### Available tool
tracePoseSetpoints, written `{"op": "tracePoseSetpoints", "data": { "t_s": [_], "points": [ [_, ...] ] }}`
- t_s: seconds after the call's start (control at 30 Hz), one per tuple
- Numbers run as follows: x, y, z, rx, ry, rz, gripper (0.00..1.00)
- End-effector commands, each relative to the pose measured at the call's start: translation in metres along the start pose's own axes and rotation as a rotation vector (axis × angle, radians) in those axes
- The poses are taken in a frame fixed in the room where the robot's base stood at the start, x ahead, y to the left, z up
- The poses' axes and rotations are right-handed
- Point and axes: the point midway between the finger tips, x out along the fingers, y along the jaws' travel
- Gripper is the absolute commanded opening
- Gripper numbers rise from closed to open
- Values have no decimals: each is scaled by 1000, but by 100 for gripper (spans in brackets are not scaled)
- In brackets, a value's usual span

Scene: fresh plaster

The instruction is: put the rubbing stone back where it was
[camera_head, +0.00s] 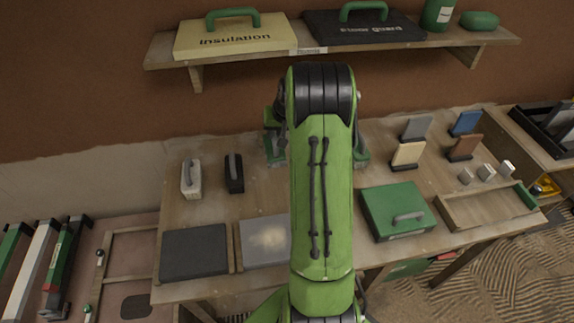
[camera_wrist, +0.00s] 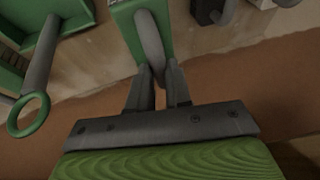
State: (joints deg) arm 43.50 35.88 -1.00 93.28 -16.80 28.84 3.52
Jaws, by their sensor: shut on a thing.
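My gripper (camera_wrist: 161,76) is shut on the grey handle of a green block, which I take for the rubbing stone (camera_wrist: 127,25), in the wrist view. The handle runs up from between the fingertips. I cannot tell whether the block touches the bench. In the head view my own arm hides the gripper and this block. A white handled block (camera_head: 190,180) and a black handled block (camera_head: 234,174) stand on the bench left of my arm. They also show in part at the wrist view's top right.
A green stand (camera_head: 275,140) is partly hidden behind my arm. A dark slab (camera_head: 194,252) and a grey slab (camera_head: 262,240) lie at the bench's front left. A green case (camera_head: 395,212) and a wooden tray (camera_head: 490,208) are right. A shelf (camera_head: 380,47) overhangs the back.

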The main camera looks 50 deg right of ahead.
Motion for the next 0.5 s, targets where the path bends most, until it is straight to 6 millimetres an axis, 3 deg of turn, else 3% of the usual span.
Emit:
{"op": "tracePoseSetpoints", "data": {
  "t_s": [0.5],
  "points": [
    [77, 16, 32, 0, -2, -1, 0]
  ]
}}
